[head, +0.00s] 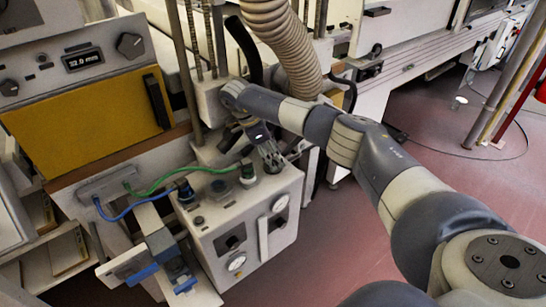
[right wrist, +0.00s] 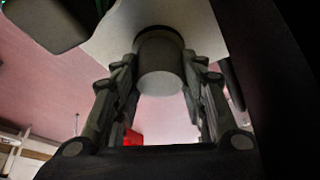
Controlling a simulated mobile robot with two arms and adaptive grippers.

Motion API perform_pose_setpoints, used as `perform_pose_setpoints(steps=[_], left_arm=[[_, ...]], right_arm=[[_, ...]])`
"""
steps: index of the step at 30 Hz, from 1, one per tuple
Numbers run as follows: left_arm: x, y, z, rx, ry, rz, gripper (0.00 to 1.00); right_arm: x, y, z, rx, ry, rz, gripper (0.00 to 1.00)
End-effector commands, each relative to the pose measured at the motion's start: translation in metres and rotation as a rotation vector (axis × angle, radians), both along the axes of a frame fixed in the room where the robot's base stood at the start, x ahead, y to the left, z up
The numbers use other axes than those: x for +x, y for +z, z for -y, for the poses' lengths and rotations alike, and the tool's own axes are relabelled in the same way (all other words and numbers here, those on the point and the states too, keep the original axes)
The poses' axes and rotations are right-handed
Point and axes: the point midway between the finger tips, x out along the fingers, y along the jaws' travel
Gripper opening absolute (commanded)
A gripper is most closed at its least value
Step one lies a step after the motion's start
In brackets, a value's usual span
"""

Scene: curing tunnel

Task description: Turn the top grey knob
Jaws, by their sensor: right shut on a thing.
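The grey box (head: 222,238) stands in the lower middle of the head view, with fittings on its top. My right gripper (head: 273,163) reaches down to the top of this box near its right rear corner. In the right wrist view the top grey knob (right wrist: 160,75) is a round grey cylinder with a flat end, between the two fingers. The fingers are shut on its sides. In the head view the fingers mostly hide the knob. My left gripper is not in view.
A blue connector (head: 185,192) with a blue hose is further left. A ribbed duct (head: 282,45) hangs close behind my right arm. Open floor (head: 440,160) lies right.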

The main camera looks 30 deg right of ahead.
Motion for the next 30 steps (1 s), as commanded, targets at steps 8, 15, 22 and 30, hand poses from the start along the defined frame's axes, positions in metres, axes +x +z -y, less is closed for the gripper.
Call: perform_pose_setpoints(steps=[8,15,22,30], left_arm=[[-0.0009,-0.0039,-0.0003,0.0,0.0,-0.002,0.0],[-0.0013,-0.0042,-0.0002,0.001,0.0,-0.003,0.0],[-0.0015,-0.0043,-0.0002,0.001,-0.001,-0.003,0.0],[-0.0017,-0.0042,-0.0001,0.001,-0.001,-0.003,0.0]], right_arm=[[0.0004,-0.0006,-0.0005,0.002,-0.087,0.001,0.15],[0.0003,-0.0003,-0.0004,0.002,-0.105,0.001,0.15],[0.0003,-0.0003,-0.0006,0.002,-0.104,0.001,0.15],[0.0003,-0.0002,-0.0004,0.001,-0.104,0.001,0.59]])
